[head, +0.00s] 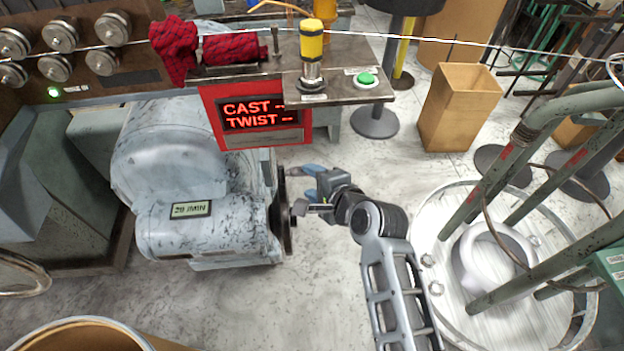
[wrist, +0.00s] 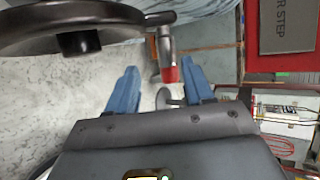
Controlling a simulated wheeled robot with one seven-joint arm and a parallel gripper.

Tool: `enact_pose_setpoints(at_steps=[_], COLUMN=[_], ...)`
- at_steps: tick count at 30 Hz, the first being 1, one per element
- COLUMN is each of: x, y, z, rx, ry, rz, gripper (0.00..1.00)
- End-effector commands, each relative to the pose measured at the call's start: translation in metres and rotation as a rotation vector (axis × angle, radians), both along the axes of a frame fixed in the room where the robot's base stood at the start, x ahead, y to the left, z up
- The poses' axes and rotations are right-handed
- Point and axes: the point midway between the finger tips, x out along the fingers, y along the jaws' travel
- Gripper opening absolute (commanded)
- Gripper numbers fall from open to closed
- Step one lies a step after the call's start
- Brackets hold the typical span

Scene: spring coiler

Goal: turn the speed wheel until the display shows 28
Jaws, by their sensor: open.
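The speed wheel (head: 284,215) is a dark wheel seen nearly edge-on at the right end of the grey motor housing. In the wrist view the wheel (wrist: 50,40) fills the upper left, with its dark hub showing. The small display (head: 191,209) on the housing appears to read 28 /MIN, though the digits are small. My gripper (head: 306,170) is just right of the wheel's upper part. In the wrist view my gripper (wrist: 160,70) has its blue fingers spread apart. A grey rod with a red end (wrist: 169,58) shows between them; I cannot tell its depth. The fingers hold nothing.
A red sign (head: 262,117) reading CAST and TWIST hangs behind the wheel, under a shelf with a green button (head: 366,78). A cardboard bin (head: 460,105) stands at the back right. A round platform with green posts (head: 440,232) stands right of my arm.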

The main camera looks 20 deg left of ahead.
Motion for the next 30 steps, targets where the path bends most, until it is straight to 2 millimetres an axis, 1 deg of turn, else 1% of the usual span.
enact_pose_setpoints(at_steps=[1,5,8,12,16,19,22,27,30], x=[0.0,-0.002,-0.007,-0.018,-0.03,-0.042,-0.056,-0.082,-0.094], y=[0.0,-0.002,-0.008,-0.024,-0.038,-0.047,-0.051,-0.052,-0.05], z=[0.0,-0.003,-0.01,-0.019,-0.016,-0.008,0.004,0.027,0.038], rx=[0.0,-0.03,-0.111,-0.303,-0.508,-0.66,-0.804,-1.006,-1.085], ry=[0.0,-0.023,-0.087,-0.254,-0.46,-0.626,-0.8,-1.064,-1.175], rz=[0.0,0.0,0.0,0.009,0.034,0.064,0.104,0.176,0.21], gripper=[0.49,0.36,0.27,0.13,0.01,0.0,0.0,0.0,0.0])
